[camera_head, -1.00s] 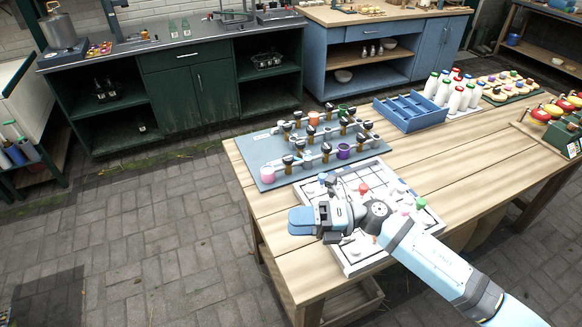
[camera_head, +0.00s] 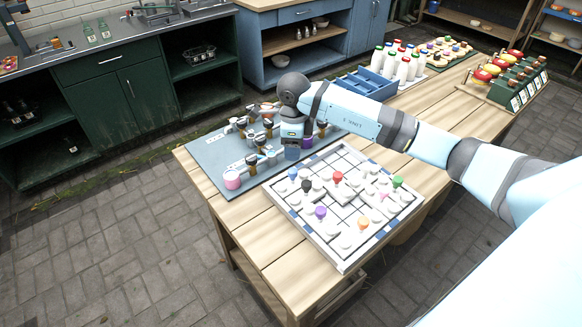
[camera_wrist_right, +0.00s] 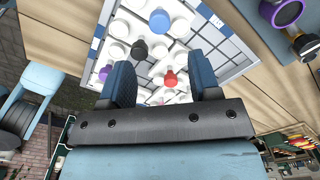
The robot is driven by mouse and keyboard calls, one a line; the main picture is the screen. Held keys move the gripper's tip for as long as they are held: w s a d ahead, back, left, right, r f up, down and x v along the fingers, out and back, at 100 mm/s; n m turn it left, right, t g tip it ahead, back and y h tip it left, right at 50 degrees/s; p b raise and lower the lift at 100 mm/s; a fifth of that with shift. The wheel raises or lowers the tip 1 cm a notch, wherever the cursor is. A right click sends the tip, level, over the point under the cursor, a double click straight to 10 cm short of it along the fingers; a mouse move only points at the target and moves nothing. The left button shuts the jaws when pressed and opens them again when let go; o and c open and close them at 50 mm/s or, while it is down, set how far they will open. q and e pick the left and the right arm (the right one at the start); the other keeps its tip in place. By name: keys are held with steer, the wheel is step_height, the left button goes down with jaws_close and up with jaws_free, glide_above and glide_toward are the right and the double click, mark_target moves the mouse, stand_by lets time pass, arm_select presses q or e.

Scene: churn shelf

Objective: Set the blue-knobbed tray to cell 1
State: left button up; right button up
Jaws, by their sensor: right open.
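The blue-knobbed tray (camera_head: 293,174) is a small white piece near the far left corner of the white gridded board (camera_head: 335,262). Its blue knob (camera_wrist_right: 160,20) shows near the top of the right wrist view, beyond my fingers. My right gripper (camera_head: 292,152) points down above the grey mat's near edge, just past the board's far edge. In the right wrist view its two blue fingers (camera_wrist_right: 163,78) are apart with nothing held between them. I cannot make out which cell is cell 1. My left gripper is not in view.
Trays with black (camera_head: 306,186), red (camera_head: 338,177), purple (camera_head: 320,212), orange (camera_head: 362,223) and green (camera_head: 398,181) knobs share the board. Cups and dark-topped items stand on the grey mat (camera_head: 205,155). A blue crate (camera_head: 365,84) and white bottles (camera_head: 403,70) stand farther back.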

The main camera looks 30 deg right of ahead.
mark_target(293, 171)
step_height(293, 171, down, 9)
steer(key=shift+w+r+p, duration=0.1)
steer(key=shift+p, duration=0.3)
jaws_close()
steer(key=d+b, duration=0.2)
steer(key=d, duration=0.3)
steer(key=w+d+b, duration=0.1)
steer(key=d+b, duration=0.1)
steer(key=d, duration=0.4)
steer(key=d+b, duration=0.2)
steer(key=d, duration=0.4)
steer(key=shift+w+d, duration=0.15)
steer(key=shift+w, duration=0.05)
steer(key=shift+d, duration=0.45)
steer(key=shift+r, duration=0.1)
